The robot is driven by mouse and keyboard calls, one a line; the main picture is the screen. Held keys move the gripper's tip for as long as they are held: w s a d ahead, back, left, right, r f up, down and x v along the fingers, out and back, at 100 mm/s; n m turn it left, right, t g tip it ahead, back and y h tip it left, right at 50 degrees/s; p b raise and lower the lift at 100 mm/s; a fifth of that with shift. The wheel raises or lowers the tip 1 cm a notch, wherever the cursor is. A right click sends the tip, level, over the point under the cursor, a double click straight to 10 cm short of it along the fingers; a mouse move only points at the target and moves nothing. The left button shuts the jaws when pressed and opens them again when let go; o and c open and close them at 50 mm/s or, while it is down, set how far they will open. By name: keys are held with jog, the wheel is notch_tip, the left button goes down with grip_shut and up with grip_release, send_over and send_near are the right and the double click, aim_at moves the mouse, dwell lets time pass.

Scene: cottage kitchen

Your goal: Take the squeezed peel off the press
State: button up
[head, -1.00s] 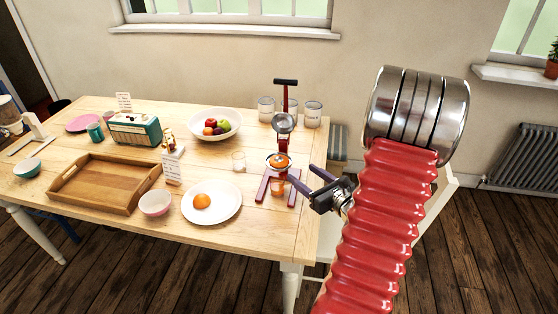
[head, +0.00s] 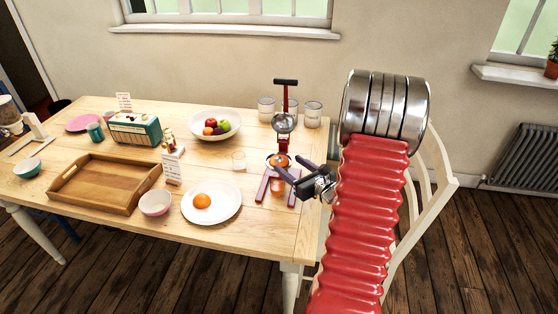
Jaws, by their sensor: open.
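The press (head: 285,104) stands at the right end of the table, with its black-handled lever raised and its metal dome up. The orange peel (head: 273,161) sits in the press's cup, below the dome. It is small in the picture, and its far-side shape is unclear. My gripper (head: 284,177) is open and comes in from the right, its dark fingers just in front of and below the cup, overlapping the cup's edge in the picture. I cannot tell whether a finger touches the peel. A small glass with orange contents (head: 277,188) stands under the cup, partly behind the fingers.
A white plate (head: 228,213) with an orange lies left of the press. A fruit bowl (head: 232,117), wooden tray (head: 60,184) and pink bowl (head: 155,203) are farther left. A white chair (head: 428,180) is at right.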

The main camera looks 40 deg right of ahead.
aim_at(283, 161)
jog(key=x, duration=0.4)
jog(key=shift+w+a, duration=0.1)
jog(key=shift+w, duration=0.05)
dwell(0.4)
jog(key=c, duration=0.4)
